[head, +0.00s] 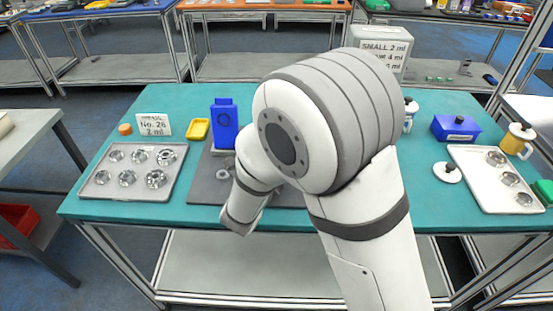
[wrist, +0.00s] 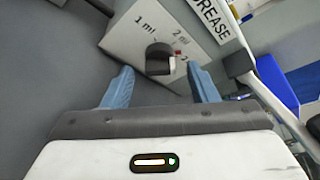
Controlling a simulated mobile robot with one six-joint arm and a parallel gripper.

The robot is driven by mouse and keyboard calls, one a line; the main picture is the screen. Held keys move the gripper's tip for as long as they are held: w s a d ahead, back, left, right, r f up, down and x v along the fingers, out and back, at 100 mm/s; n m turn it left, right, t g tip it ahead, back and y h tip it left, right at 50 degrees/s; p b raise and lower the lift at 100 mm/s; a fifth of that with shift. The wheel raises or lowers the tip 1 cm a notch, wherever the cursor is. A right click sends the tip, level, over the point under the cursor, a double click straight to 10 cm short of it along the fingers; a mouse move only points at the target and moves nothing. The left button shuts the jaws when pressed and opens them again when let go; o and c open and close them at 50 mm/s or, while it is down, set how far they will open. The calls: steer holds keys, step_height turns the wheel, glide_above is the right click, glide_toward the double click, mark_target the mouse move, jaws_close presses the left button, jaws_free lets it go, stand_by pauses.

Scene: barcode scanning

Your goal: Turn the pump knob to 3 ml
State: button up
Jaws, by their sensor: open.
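The pump knob (wrist: 160,60) is a dark, rounded knob on the face of a light grey pump box (wrist: 125,42) in the wrist view. Labels "1 ml" and "2 ml" show above it. A small red mark shows at the knob's right side; I cannot read a 3 ml label. My gripper (wrist: 160,88) is open, with its two blue fingers on either side of and just short of the knob. The fingers hold nothing. In the head view my arm covers the gripper, and I cannot make out the knob.
On the teal table (head: 165,98) a tray of metal parts (head: 93,190) sits left and a white tray (head: 470,185) right. A blue device (head: 224,125), a yellow dish (head: 197,129) and a "No. 26 2 ml" sign (head: 153,125) stand left of my arm. A blue box (head: 455,129) stands right.

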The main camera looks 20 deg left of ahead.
steer(key=shift+x, duration=0.9)
steer(key=shift+c, duration=0.2)
